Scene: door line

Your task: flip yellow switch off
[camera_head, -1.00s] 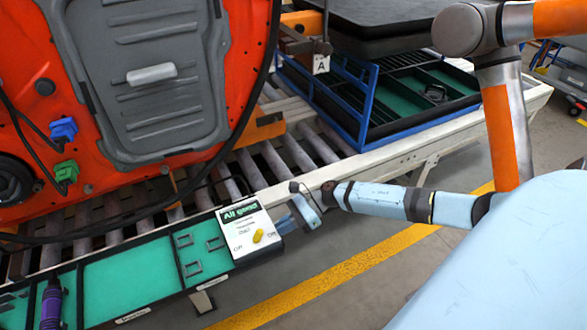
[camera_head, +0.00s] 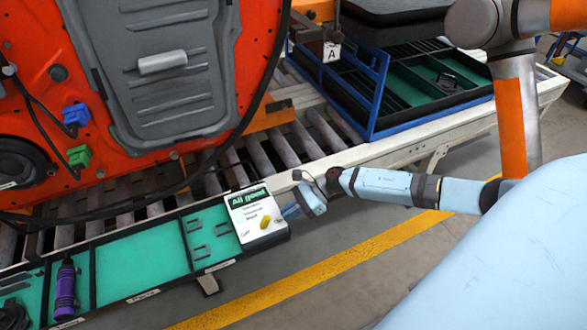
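The yellow switch (camera_head: 265,222) is a small knob on the lower part of a white panel (camera_head: 246,207). The panel is headed "All good" and stands at the right end of the green tray line. A word is printed left of the knob, too small to read surely. My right gripper (camera_head: 291,211) is just right of the panel, close to its right edge, with its blue fingers pointing toward it. It appears apart from the knob. The fingers are too small to tell whether they are open or shut. My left gripper is out of view.
The green tray (camera_head: 140,267) holds a purple cylinder (camera_head: 66,290) at its left. Behind it are a roller conveyor (camera_head: 262,150) and a large orange door (camera_head: 40,110) with hanging cables. A blue-framed rack (camera_head: 378,95) stands on the conveyor. The floor in front, with its yellow line, is clear.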

